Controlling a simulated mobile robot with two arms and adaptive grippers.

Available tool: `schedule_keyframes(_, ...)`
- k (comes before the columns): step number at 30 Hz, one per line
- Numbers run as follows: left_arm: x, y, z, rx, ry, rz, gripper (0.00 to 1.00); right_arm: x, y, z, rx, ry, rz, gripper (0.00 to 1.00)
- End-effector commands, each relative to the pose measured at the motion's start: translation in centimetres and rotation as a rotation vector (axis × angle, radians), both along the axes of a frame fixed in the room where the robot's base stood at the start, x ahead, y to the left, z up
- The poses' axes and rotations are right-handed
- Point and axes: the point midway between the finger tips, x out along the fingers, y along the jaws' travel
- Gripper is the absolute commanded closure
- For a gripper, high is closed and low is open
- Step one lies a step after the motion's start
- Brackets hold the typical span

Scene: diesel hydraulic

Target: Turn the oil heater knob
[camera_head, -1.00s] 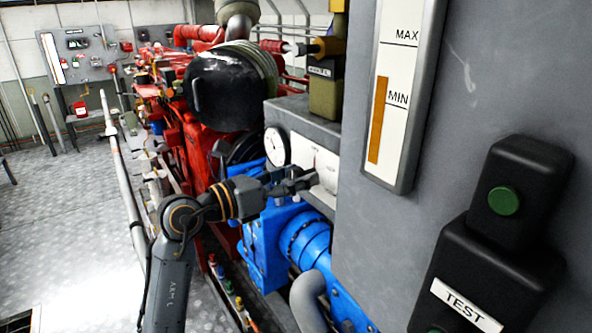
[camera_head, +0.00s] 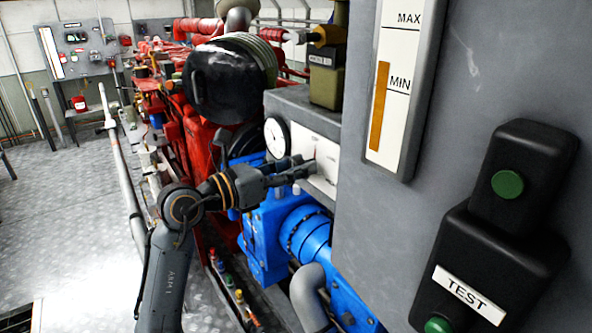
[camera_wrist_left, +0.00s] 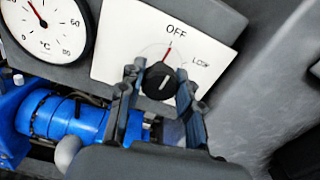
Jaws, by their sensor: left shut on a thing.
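The oil heater knob (camera_wrist_left: 159,82) is small, round and black, on a white plate (camera_wrist_left: 110,55) marked OFF and LOW. A red line runs from the knob towards OFF, and a short white mark shows on the knob's face. My left gripper (camera_wrist_left: 158,80) has one finger on each side of the knob and is shut on it. In the head view my left gripper (camera_head: 303,170) reaches the white plate (camera_head: 326,155), and the knob is hidden or too small to make out. My right gripper is in neither view.
A round temperature gauge (camera_head: 277,138) sits left of the plate. Blue machinery (camera_head: 300,235) lies just below. A grey cabinet (camera_head: 470,80) with a black TEST box (camera_head: 490,265) stands close at the right. Open floor (camera_head: 65,215) is at the left.

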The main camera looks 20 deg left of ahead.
Motion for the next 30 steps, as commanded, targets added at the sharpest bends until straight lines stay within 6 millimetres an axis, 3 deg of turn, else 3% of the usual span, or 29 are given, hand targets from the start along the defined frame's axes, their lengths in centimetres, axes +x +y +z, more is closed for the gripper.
schedule_keyframes(21,0.0,0.1,-0.5,0.49,-0.386,0.003,0.97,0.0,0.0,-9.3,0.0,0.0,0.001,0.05)
schedule_keyframes(30,-0.1,0.0,-0.2,0.659,-0.519,0.003,0.97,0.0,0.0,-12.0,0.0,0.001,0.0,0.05)
